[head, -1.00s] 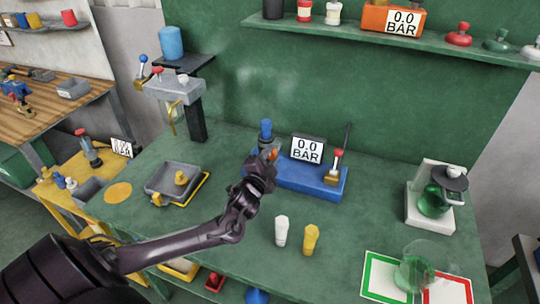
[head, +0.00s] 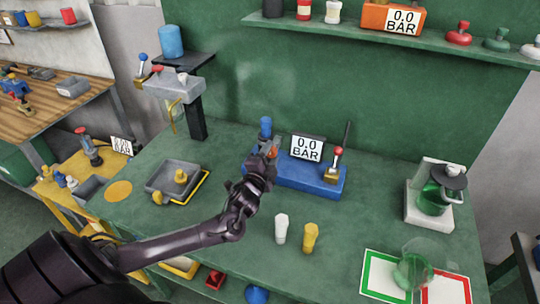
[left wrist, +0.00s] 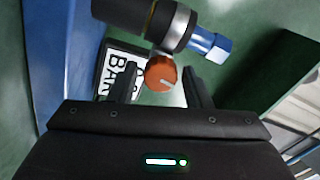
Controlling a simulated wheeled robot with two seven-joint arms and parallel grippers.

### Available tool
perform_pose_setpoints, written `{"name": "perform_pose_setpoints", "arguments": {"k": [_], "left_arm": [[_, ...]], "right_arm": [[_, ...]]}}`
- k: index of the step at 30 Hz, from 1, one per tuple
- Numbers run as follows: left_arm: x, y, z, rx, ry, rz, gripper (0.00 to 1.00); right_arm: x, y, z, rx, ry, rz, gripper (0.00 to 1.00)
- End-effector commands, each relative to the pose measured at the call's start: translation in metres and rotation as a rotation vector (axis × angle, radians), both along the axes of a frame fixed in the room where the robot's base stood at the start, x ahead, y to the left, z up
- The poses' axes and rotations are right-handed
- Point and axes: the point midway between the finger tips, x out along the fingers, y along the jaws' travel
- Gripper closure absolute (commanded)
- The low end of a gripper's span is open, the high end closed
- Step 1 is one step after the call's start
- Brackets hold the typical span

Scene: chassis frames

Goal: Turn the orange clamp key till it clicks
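The orange clamp key (left wrist: 161,74) is a round knob with a pale line on its face. It sits on a metal collar of a dark cylinder (left wrist: 130,12) with a blue end (left wrist: 210,46). In the head view the key shows only as a small orange patch (head: 273,153), mostly hidden by my gripper. My left gripper (head: 268,153) is at the left end of the blue base (head: 310,178). In the left wrist view its fingers (left wrist: 158,84) are apart, one on each side of the key, with gaps visible. My right gripper is in neither view.
A white (head: 281,228) and a yellow (head: 310,238) piece stand in front. A grey tray (head: 155,190) lies left.

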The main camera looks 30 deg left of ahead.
Motion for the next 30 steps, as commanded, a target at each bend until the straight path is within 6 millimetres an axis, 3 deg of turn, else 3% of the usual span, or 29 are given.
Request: {"name": "perform_pose_setpoints", "arguments": {"k": [11, 24, 30], "left_arm": [[-0.002, -0.001, -0.001, -0.001, 0.001, 0.000, 0.48], [-0.063, -0.015, -0.002, 0.000, 0.002, -0.001, 0.48], [-0.075, -0.018, -0.001, 0.000, 0.000, 0.001, 0.48]], "right_arm": [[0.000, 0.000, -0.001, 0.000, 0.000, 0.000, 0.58], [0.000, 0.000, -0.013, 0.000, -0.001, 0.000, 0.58], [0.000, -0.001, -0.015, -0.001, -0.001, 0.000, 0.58]]}}
